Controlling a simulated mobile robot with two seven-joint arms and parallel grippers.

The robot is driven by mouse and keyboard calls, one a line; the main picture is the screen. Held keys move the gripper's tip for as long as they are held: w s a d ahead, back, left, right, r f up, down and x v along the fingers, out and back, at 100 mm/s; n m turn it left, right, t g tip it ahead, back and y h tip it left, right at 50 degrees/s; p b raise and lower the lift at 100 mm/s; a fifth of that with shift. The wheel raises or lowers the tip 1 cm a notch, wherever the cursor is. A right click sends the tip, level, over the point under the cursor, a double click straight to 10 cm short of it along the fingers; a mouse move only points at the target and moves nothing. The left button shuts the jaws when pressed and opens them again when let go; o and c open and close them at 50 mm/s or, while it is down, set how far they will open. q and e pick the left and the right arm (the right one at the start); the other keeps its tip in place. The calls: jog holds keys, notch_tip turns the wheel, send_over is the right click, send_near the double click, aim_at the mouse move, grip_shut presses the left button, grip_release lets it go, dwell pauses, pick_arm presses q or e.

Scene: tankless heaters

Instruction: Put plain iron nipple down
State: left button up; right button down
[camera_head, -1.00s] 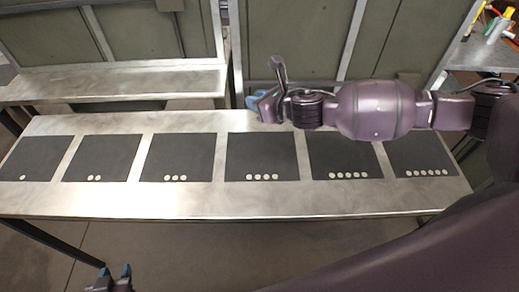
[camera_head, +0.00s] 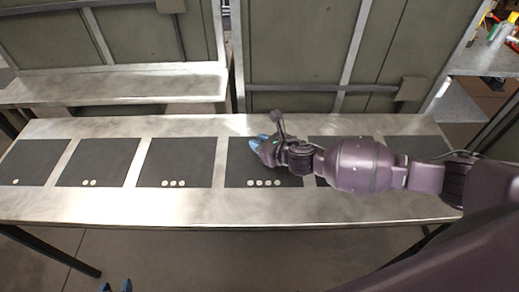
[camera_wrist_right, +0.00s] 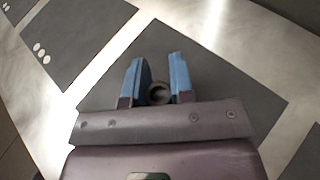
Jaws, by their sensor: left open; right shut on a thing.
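My right gripper (camera_head: 258,144) is over the upper part of the dark mat with a row of white dots (camera_head: 234,168), the fourth mat from the left. In the right wrist view, the blue fingers of my right gripper (camera_wrist_right: 159,82) are shut on the plain iron nipple (camera_wrist_right: 157,93), a small dark grey ring-shaped piece seen end-on. The nipple is hidden in the head view. Whether it touches the mat cannot be told. My left gripper (camera_head: 116,286) shows only its blue fingertips at the bottom edge, open and away from the table.
The metal table (camera_head: 150,206) carries a row of dark mats marked with white dots. The mats on the left, such as the three-dot mat (camera_head: 176,160), are bare. My right arm covers parts of the mats on the right. Grey-green panels (camera_head: 300,50) stand behind the table.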

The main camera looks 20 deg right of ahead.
jog(key=shift+f, duration=1.4)
jog(key=shift+b, duration=0.3)
jog(key=shift+f, duration=0.15)
jog(key=c, duration=1)
grip_release()
